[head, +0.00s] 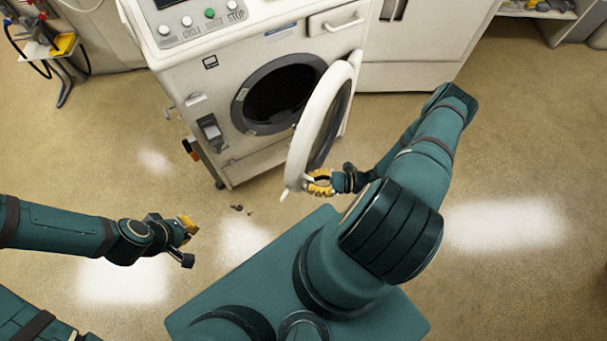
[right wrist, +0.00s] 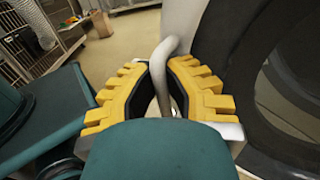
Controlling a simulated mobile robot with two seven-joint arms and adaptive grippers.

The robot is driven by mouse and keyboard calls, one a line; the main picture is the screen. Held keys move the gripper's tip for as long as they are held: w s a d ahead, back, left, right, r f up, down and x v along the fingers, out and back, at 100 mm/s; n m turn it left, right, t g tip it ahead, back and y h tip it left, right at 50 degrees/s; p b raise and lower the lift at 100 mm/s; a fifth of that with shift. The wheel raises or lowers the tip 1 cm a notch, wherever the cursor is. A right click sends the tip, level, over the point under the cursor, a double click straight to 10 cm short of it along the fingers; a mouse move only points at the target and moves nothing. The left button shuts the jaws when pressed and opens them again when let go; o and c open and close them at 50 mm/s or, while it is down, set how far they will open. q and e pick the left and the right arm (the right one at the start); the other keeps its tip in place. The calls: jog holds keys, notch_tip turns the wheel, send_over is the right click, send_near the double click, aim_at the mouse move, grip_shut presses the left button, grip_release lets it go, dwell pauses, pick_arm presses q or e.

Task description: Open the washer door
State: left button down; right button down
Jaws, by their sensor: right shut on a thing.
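The white front-loading washer (head: 215,75) stands at the top middle of the head view. Its round door (head: 303,135), a white ring with dark glass, is swung well out from the dark drum opening (head: 278,93). My right gripper (head: 319,182) is at the free edge of the door. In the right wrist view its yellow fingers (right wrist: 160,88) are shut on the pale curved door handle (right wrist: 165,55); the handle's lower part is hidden. My left gripper (head: 188,229) is over the floor at the left, away from the washer; its fingers are too small to read.
A control panel with buttons (head: 210,20) tops the washer. A white cabinet (head: 415,45) stands to its right. A small cart (head: 60,50) with cables is at the far left. Small dark bits (head: 240,208) lie on the floor before the washer. Floor at right is clear.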

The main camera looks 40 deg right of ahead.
jog(key=c, duration=1)
grip_release()
jog(key=v, duration=1.2)
grip_shut()
